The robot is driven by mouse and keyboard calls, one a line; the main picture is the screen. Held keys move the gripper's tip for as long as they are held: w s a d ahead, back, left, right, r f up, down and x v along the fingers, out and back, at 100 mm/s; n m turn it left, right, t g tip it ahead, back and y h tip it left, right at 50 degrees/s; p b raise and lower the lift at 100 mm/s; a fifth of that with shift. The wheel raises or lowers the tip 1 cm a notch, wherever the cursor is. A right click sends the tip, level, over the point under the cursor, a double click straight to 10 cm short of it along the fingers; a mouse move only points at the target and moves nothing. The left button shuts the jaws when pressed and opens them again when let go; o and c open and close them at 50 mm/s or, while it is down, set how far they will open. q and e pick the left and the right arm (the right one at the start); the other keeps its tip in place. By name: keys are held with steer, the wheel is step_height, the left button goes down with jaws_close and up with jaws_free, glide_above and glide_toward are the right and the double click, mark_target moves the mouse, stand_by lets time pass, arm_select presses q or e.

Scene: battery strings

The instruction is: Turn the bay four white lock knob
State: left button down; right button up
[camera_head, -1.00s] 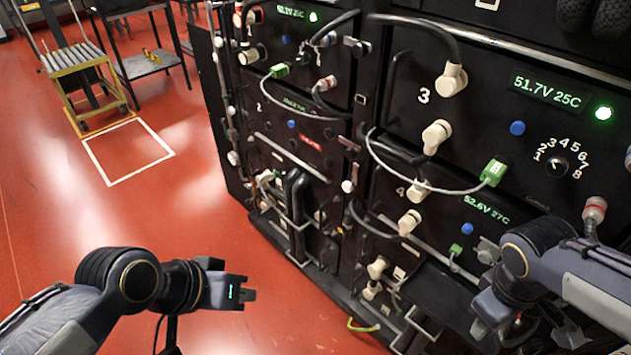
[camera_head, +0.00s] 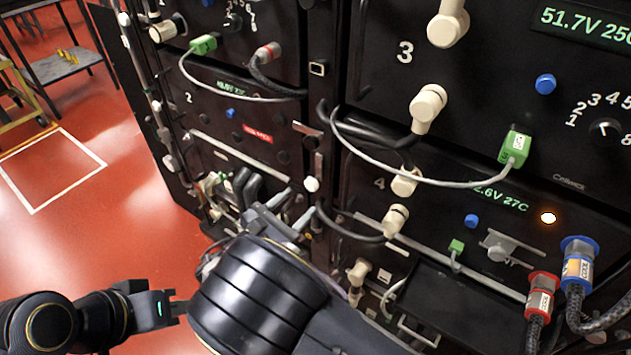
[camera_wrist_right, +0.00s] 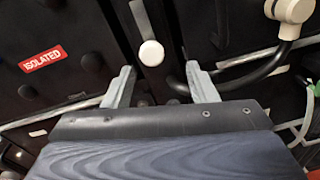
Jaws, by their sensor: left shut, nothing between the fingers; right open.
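The white lock knob (camera_head: 311,184) is a small round knob on the dark post at the left edge of bay four, beside the printed 4. In the right wrist view the knob (camera_wrist_right: 151,53) shows face on, with a pale lever strip above it. My right gripper (camera_wrist_right: 163,82) is open and empty. Its two fingers are spread left and right, below the knob in that picture, and I see no contact. In the head view my right forearm hides much of that gripper. My left gripper (camera_head: 178,308) is shut and empty, low at the left, away from the rack.
Cream elbow connectors (camera_head: 428,105) and a grey cable with a green plug (camera_head: 515,147) stand out from the rack to the knob's right. Red (camera_head: 541,297) and blue (camera_head: 578,265) connectors sit lower right. A red "ISOLATED" label (camera_wrist_right: 42,60) marks bay two. Open floor lies left.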

mark_target(309, 187)
steer(key=shift+n+t, duration=0.3)
steer(key=shift+t, duration=0.1)
steer(key=x, duration=0.7)
steer(key=shift+w+a+f+b, duration=0.15)
steer(key=shift+w+a+b, duration=0.2)
steer(key=shift+w, duration=0.1)
steer(key=shift+c, duration=0.4)
steer(key=c, duration=0.9)
